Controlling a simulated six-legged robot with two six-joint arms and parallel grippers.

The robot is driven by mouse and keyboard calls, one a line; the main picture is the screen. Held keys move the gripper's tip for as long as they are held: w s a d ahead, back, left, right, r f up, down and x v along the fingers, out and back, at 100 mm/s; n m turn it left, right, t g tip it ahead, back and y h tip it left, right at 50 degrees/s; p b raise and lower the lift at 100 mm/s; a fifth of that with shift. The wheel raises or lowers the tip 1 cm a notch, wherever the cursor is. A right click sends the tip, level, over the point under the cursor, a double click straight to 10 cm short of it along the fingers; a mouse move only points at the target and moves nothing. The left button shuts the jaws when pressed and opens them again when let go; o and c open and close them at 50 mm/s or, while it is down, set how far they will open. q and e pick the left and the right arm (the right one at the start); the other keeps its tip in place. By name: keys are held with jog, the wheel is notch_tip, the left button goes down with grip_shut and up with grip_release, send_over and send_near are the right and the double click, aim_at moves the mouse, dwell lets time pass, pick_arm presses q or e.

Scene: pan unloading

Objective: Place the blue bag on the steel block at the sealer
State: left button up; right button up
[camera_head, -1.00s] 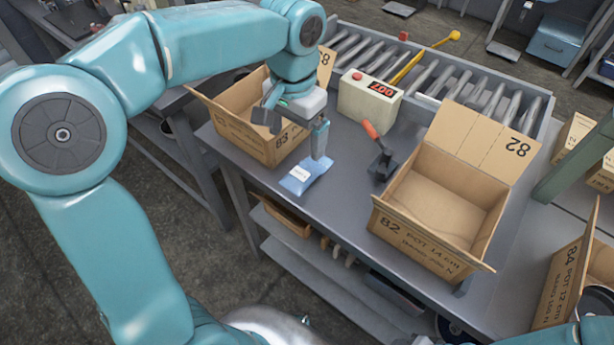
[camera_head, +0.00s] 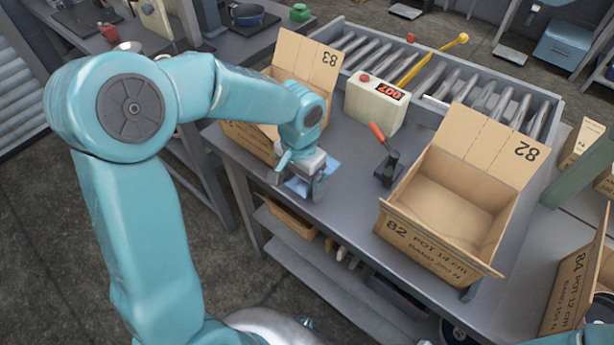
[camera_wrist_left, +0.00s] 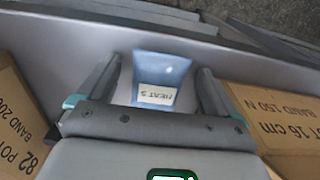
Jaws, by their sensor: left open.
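The blue bag (camera_head: 331,165) lies on the grey table between the box marked 83 and the orange-handled tool. My left gripper (camera_head: 298,184) is above it and partly covers it in the head view. In the left wrist view, the bag (camera_wrist_left: 162,68) with its white label sits between the two spread fingers of my left gripper (camera_wrist_left: 160,72). The fingers are open, with visible gaps on both sides. A dark tool with an orange handle (camera_head: 378,135), possibly the sealer, stands right of the bag. I cannot make out a steel block. My right gripper is not in view.
The open box 83 (camera_head: 308,62) stands left of the bag, and the open box 82 (camera_head: 437,252) stands at the right. A cream unit with a red display (camera_head: 372,108) is behind, before a roller conveyor (camera_head: 470,75). Bare tabletop lies in front of the orange-handled tool.

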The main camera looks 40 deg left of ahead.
pick_arm(q)
jog(key=shift+s, duration=0.1)
jog(key=shift+c, duration=1.2)
jog(key=c, duration=1)
notch_tip(320, 180, up, 20)
jog(key=shift+r+p, duration=0.1)
jog(key=shift+p, duration=0.65)
jog(key=shift+c, duration=0.2)
jog(key=shift+s, duration=0.1)
